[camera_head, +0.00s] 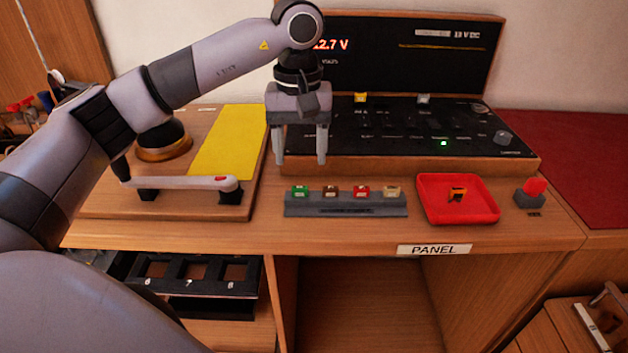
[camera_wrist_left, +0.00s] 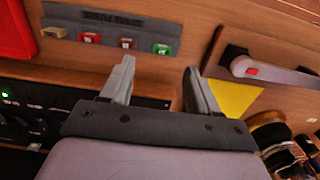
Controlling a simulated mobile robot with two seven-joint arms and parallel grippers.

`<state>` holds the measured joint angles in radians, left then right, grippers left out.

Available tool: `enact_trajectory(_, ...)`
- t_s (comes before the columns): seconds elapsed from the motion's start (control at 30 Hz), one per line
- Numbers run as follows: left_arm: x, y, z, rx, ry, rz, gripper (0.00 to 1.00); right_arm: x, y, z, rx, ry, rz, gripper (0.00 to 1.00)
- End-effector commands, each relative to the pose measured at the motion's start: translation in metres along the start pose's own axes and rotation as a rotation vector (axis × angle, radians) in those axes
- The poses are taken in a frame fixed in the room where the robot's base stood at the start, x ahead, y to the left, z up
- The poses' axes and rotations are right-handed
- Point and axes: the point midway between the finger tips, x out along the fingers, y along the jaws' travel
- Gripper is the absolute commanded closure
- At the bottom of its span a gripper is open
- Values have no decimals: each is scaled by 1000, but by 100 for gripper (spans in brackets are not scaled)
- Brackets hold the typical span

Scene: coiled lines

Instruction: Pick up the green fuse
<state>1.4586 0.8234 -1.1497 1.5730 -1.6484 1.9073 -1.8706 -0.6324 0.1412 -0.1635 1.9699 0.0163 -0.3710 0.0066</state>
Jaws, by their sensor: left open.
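The green fuse (camera_head: 300,191) sits at the left end of a grey fuse holder (camera_head: 345,209) on the wooden desk. A brown, a red and a tan fuse stand in the same row to its right. My left gripper (camera_head: 301,160) points down, open and empty, above and behind the green fuse, near the front edge of the black panel. In the left wrist view the green fuse (camera_wrist_left: 162,49) lies beyond the fingertips (camera_wrist_left: 158,66), apart from them. My right gripper is not in view.
A lever with a pale handle (camera_head: 180,183) is at the left. The upright black panel (camera_head: 440,60) stands behind.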

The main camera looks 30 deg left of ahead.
Motion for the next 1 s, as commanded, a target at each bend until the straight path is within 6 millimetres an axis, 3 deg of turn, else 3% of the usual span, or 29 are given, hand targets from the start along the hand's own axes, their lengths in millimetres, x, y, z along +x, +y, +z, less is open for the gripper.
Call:
enact_trajectory(0.27, 26, -2, -3, 0, 0, -5, 39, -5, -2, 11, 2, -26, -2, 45)
enact_trajectory(0.53, 64, -4, -9, 0, 0, -5, 39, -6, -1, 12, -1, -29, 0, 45)
enact_trajectory(0.83, 71, -3, -9, 0, 2, -2, 39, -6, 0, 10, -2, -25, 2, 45)
enact_trajectory(0.87, 70, -3, -9, 0, 2, -2, 42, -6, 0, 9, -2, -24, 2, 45)
enact_trajectory(1.0, 70, -3, -9, 0, 2, -2, 88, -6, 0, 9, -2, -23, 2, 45)
